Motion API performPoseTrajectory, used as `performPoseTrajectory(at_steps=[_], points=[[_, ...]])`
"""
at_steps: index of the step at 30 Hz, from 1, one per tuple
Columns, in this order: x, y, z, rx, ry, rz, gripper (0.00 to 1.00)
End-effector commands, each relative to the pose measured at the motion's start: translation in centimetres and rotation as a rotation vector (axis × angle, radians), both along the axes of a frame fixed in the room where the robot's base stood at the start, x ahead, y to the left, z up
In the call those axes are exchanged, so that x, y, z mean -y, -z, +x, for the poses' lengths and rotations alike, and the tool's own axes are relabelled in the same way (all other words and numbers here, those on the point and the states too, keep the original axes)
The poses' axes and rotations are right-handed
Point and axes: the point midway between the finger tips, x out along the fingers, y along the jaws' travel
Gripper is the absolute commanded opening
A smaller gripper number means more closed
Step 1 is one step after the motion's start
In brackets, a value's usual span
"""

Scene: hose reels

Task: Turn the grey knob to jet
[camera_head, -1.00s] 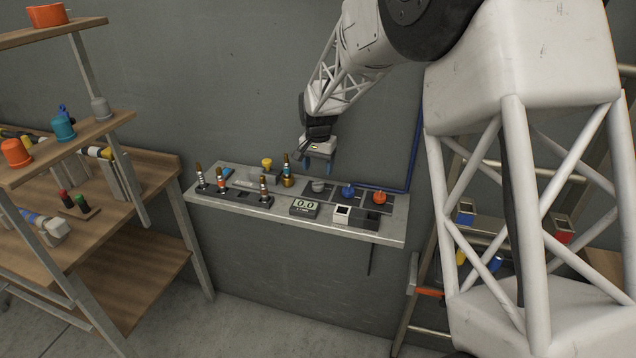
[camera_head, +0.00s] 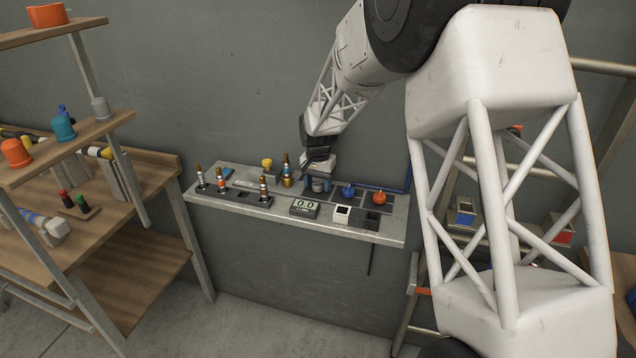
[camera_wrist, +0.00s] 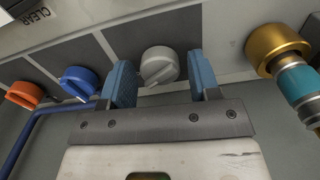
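The grey knob (camera_wrist: 159,66) sits on its dark panel between my two blue fingertips in the wrist view. A raised pointer ridge shows on its face, and its label is not readable. My gripper (camera_wrist: 161,82) is open, with one finger on each side of the knob and a gap visible at both sides. In the head view my gripper (camera_head: 317,180) is down at the grey knob (camera_head: 318,186), which is partly hidden by the fingers.
A blue knob (camera_head: 348,190) and an orange knob (camera_head: 379,197) stand to the right on the shelf (camera_head: 395,228). A brass fitting (camera_head: 287,181) stands close on the left. A display box (camera_head: 304,207) and a white block (camera_head: 342,213) are in front. A blue pipe (camera_wrist: 40,125) runs near the blue knob.

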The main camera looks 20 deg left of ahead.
Motion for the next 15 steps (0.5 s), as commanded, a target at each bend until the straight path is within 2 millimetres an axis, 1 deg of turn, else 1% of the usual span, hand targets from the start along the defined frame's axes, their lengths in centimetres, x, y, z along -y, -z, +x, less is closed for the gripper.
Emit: performPoseTrajectory(at_steps=[1, 7, 8, 15], points=[[0.0, 0.0, 0.0, 0.0, 0.0, 0.0, 0.48], [0.01, -0.01, 0.0, 0.0, 0.0, 0.0, 0.18], [0.0, -0.01, 0.0, 0.0, 0.0, 0.0, 0.16], [0.01, -0.03, 0.0, 0.0, -0.014, 0.0, 0.16]])
